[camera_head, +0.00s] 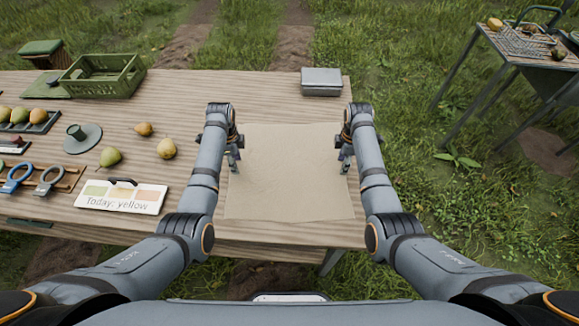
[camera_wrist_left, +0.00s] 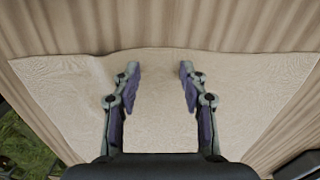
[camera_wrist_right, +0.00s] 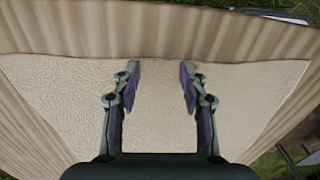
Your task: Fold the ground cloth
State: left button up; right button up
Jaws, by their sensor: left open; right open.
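The beige ground cloth (camera_head: 288,180) lies flat and spread out on the wooden table, at its right end. It fills much of the left wrist view (camera_wrist_left: 60,95) and the right wrist view (camera_wrist_right: 60,95), with slight ripples near one edge. My left gripper (camera_head: 234,162) is over the cloth's left side, open and empty; its fingers show apart in the left wrist view (camera_wrist_left: 160,72). My right gripper (camera_head: 345,160) is over the cloth's right side, open and empty; its fingers show apart in the right wrist view (camera_wrist_right: 160,72). I cannot tell whether the fingertips touch the cloth.
A grey box (camera_head: 321,82) stands behind the cloth. Left of it are loose pears (camera_head: 166,148), a sign reading "Today: yellow" (camera_head: 121,197), ring tools (camera_head: 48,180) and a green crate (camera_head: 103,76). A second table (camera_head: 540,48) stands apart at the right.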

pick_arm(q)
jog(key=shift+s+f, duration=0.1)
pick_arm(e)
jog(key=shift+s, duration=0.1)
dwell(0.3)
pick_arm(q)
jog(key=shift+f, duration=0.1)
jog(key=c, duration=0.9)
pick_arm(e)
jog(key=shift+f, duration=0.1)
jog(key=c, duration=0.9)
pick_arm(q)
jog(key=shift+s, duration=0.1)
grip_shut()
pick_arm(e)
grip_shut()
jog(key=shift+s+f, duration=0.1)
jog(key=shift+s, duration=0.05)
